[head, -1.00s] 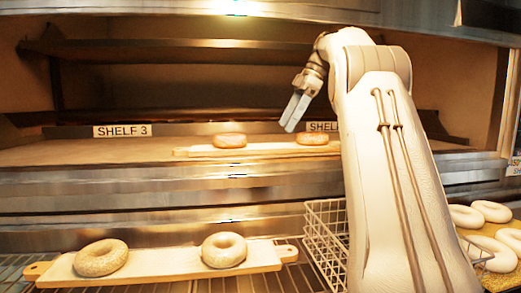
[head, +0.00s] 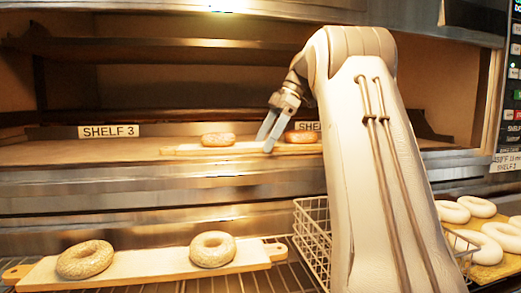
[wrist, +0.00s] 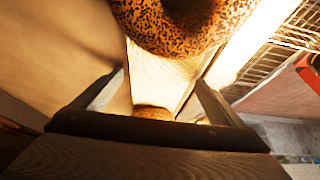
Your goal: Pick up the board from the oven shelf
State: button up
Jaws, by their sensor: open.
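The light wooden board (head: 190,151) lies on the oven shelf labelled Shelf 3, with one bagel (head: 217,139) left of my gripper and another bagel (head: 300,136) right of it. My gripper (head: 267,143) is open, its fingertips at the board between the two bagels. In the wrist view the board (wrist: 160,72) runs between the spread fingers of my gripper (wrist: 158,82). A seeded bagel (wrist: 180,38) is large at the top there, and part of the other bagel (wrist: 153,112) shows near the gripper's base. I cannot tell whether the fingers touch the board.
A second board (head: 150,262) with two seeded bagels lies on a wire rack below the oven. A wire basket (head: 312,225) stands beside it, partly behind my arm. Pale rings (head: 478,207) lie on a tray at the right. The oven roof is close above.

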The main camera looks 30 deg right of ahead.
jog(key=c, duration=1.4)
jog(key=shift+c, duration=0.4)
jog(key=shift+r, duration=0.1)
